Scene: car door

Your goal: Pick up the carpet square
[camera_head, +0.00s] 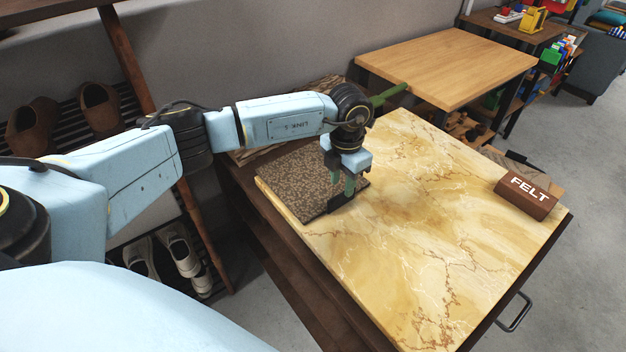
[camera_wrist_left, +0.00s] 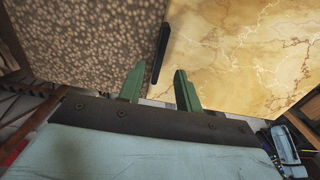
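The carpet square (camera_head: 300,182) is brown and speckled and lies flat on the left part of the marble-patterned tabletop (camera_head: 430,210). A black tab (camera_head: 342,200) stands at its right edge. My left gripper (camera_head: 346,188) points down over that edge. In the left wrist view, its green fingers (camera_wrist_left: 160,80) are spread apart, with the black tab (camera_wrist_left: 161,53) in line with the gap between them. The carpet square (camera_wrist_left: 80,45) fills the upper left of that view. Whether the fingers touch the tab cannot be told. My right gripper is not in view.
A brown block marked FELT (camera_head: 527,192) sits at the tabletop's right edge. A wooden table (camera_head: 450,65) stands behind. A shoe rack (camera_head: 75,105) is at the left. The middle and front of the marble top are clear.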

